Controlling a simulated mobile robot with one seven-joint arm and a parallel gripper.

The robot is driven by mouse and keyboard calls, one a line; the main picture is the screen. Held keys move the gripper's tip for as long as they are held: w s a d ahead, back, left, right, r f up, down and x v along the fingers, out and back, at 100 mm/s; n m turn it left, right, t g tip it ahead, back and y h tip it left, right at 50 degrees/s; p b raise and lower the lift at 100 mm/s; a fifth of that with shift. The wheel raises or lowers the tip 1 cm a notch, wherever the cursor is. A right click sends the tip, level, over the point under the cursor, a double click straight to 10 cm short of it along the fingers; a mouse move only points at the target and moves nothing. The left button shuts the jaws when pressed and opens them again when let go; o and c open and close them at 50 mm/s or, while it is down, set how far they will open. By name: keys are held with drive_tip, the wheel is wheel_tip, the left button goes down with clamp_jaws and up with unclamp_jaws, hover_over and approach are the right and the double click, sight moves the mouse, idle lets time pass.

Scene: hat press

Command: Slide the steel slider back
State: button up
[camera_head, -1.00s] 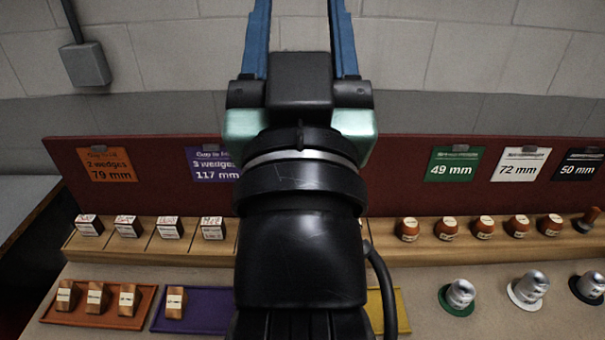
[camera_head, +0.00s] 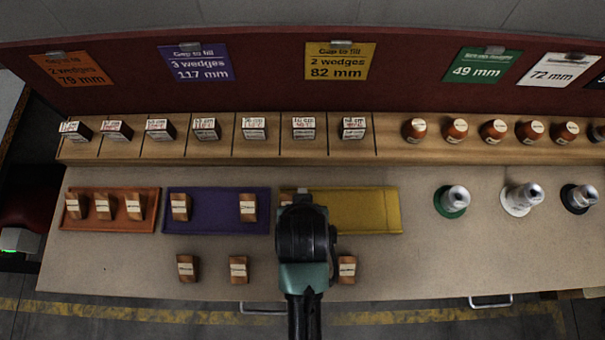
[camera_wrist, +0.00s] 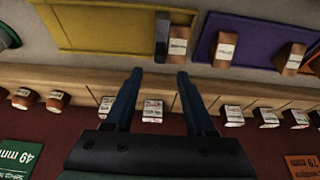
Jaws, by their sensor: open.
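The steel slider appears to be a grey upright block (camera_wrist: 162,36) at one end of the yellow tray (camera_wrist: 100,30) in the wrist view. It stands right beside a wooden wedge with a pale label (camera_wrist: 179,44). In the head view my arm hides the slider; the yellow tray (camera_head: 365,209) and part of that wedge (camera_head: 286,198) show. My gripper (camera_wrist: 158,74) is open and empty in the wrist view, its two blue fingers apart and pointing toward the slider and wedge without visible contact. The fingers are hidden in the head view.
The purple tray (camera_head: 220,222) and orange tray (camera_head: 150,222) hold wedges to the left. Loose wedges (camera_head: 187,268) lie in front. A wooden rack (camera_head: 390,150) with labelled blocks and brown knobs runs behind. Small hats (camera_head: 453,200) stand at right; bare bench lies between.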

drive_tip(key=x, duration=0.9)
drive_tip(key=shift+w, duration=0.15)
clamp_jaws()
idle(1.1)
